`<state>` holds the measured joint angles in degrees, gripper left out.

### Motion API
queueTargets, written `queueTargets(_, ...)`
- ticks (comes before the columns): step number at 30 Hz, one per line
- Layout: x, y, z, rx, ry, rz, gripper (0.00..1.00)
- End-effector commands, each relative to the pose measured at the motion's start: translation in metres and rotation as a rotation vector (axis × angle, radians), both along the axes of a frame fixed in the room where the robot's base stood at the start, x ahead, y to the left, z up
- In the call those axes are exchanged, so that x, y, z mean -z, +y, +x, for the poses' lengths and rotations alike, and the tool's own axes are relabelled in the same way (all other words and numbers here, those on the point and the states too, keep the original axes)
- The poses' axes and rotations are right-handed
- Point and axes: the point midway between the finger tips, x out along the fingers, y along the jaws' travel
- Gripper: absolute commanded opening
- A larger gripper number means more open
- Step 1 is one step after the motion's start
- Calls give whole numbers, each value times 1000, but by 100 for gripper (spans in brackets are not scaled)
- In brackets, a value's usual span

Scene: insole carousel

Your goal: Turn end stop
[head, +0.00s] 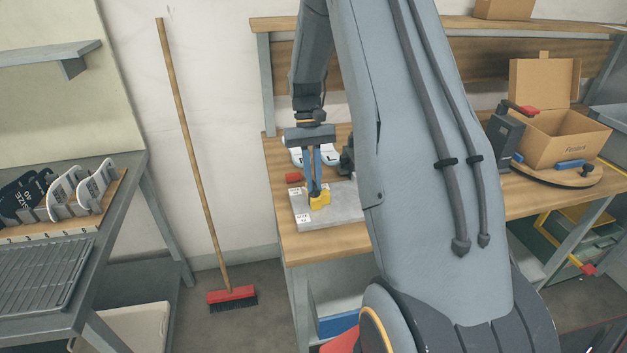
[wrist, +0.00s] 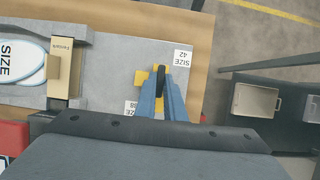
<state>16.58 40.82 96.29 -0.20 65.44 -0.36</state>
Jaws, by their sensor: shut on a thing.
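The end stop is a small yellow piece with a black knob. It shows in the head view (head: 321,199) on a grey fixture plate (head: 348,205), and in the wrist view (wrist: 140,77). My gripper (head: 315,190) points down at it from above, its two blue fingers shut on the black knob. In the wrist view my gripper (wrist: 160,95) covers part of the yellow piece. A white SIZE 42 label (wrist: 183,60) lies beyond the stop, and a label reading 38 (wrist: 131,107) is partly hidden nearer my gripper.
White insoles (wrist: 22,62) lie by a brass-coloured block (wrist: 62,68) on the fixture. A red block (head: 293,178) is on the bench beside it. An open cardboard box (head: 553,140) stands to the right. A rack of insoles (head: 70,195) and a broom (head: 195,150) are left.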

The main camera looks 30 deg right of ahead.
Motion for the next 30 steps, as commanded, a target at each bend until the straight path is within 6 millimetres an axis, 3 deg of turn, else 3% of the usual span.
queueTargets(2, -1, -1, 2, 0, -5, -2, 0)
queueTargets(3, -1, -1, 2, 0, -5, -2, 13)
queueTargets(6, -1, -1, 1, -1, -5, -2, 28)
queueTargets(17, -4, -1, 3, -1, -4, -1, 28)
queueTargets(30, -61, -8, 27, -1, -5, -1, 28)
